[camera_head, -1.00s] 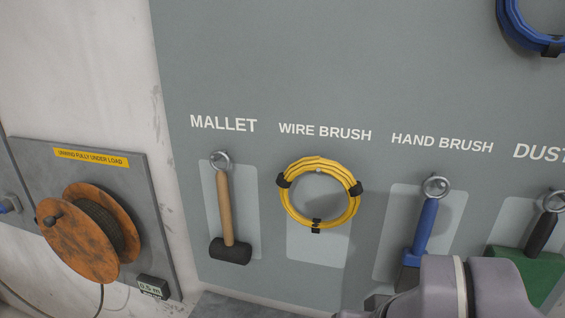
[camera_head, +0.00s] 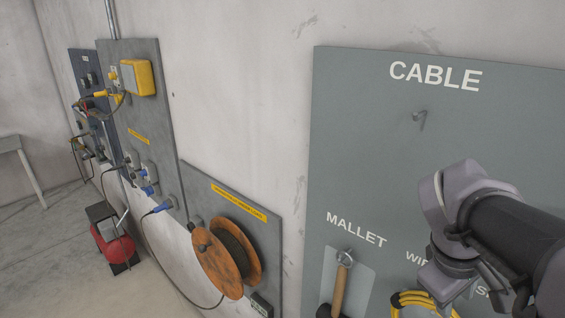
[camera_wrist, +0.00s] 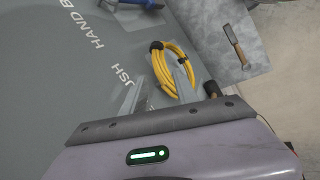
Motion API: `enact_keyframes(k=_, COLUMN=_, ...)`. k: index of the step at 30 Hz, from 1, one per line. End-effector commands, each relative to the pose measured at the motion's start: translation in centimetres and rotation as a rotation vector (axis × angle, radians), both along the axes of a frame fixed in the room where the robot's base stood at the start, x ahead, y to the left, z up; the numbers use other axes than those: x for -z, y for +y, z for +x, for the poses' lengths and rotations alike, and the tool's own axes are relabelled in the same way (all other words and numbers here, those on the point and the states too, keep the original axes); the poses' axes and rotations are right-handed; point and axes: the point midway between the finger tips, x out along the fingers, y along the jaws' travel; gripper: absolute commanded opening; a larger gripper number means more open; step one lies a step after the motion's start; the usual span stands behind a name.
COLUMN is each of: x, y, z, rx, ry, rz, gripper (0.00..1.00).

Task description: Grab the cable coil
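A yellow cable coil (camera_head: 412,301) with black ties hangs on the grey tool board, below and right of the mallet label. In the head view my arm and the lower picture edge hide much of it. The coil (camera_wrist: 164,76) shows more fully in the wrist view. My gripper (camera_wrist: 162,76) is at the coil, with its two grey fingers apart, one left of the coil and one overlapping its opening. I cannot tell whether they touch it. The hook (camera_head: 421,118) under the CABLE label is empty.
A blue-handled tool (camera_wrist: 149,4) is at the wrist view's top. An orange cable reel (camera_head: 221,262) is mounted further left. The board around the CABLE hook is clear.

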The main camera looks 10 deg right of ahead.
Motion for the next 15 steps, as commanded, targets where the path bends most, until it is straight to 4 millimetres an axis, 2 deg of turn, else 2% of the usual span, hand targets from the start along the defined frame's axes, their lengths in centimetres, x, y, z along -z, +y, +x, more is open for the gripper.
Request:
enact_keyframes(k=1, x=0.9, y=-0.3, z=0.1, rx=0.002, ry=0.002, rz=0.001, gripper=0.36)
enact_keyframes(k=5, x=2.1, y=-0.9, z=0.3, rx=0.000, ry=0.001, rz=0.001, gripper=0.36)
enact_keyframes(k=12, x=6.0, y=-2.7, z=1.3, rx=0.001, ry=0.001, rz=0.001, gripper=0.36)
enact_keyframes(k=15, x=6.4, y=-2.9, z=1.4, rx=0.001, ry=-0.001, rz=0.000, gripper=0.36)
